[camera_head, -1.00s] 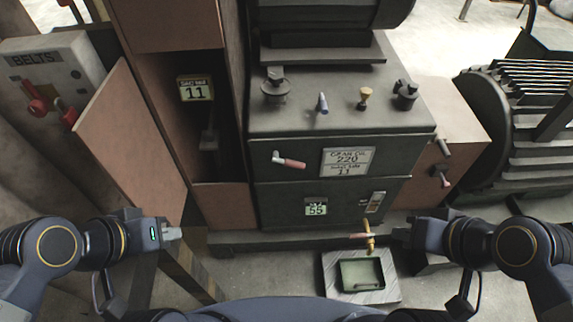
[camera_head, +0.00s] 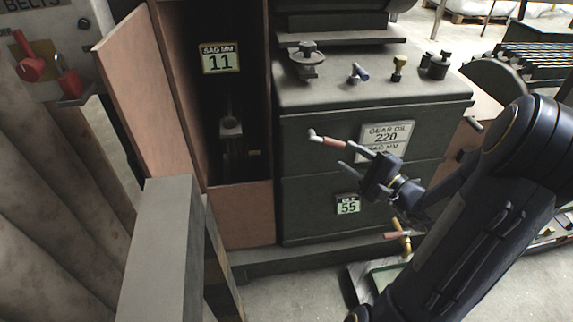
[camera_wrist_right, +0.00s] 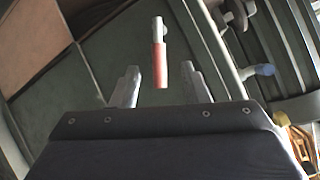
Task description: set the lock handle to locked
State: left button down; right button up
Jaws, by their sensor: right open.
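A small lever handle with a grey pivot end and a red grip (camera_head: 330,142) is on the front of the dark green gear housing (camera_head: 300,185). In the head view it points right and slightly down. My right gripper (camera_head: 348,156) is open at the grip's free end. In the right wrist view the red grip (camera_wrist_right: 159,66) shows between and just beyond the two fingertips (camera_wrist_right: 159,80), with a gap on each side. I cannot tell its depth between them exactly. My left gripper is out of view.
A label plate (camera_head: 387,138) lies right behind my right gripper. A brass tap (camera_head: 402,238) sticks out below. An open cabinet door (camera_head: 145,95) stands at left, beside a box with red handles (camera_head: 68,84). Several knobs stand on the housing top.

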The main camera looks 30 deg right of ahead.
aim_at(336, 146)
jog(key=shift+m+h, duration=0.4)
jog(key=shift+h, duration=0.2)
jog(key=w, duration=0.2)
jog(key=w+f, duration=0.1)
jog(key=w, duration=0.5)
jog(key=shift+w+f, duration=0.1)
jog(key=shift+f, duration=0.1)
grip_shut()
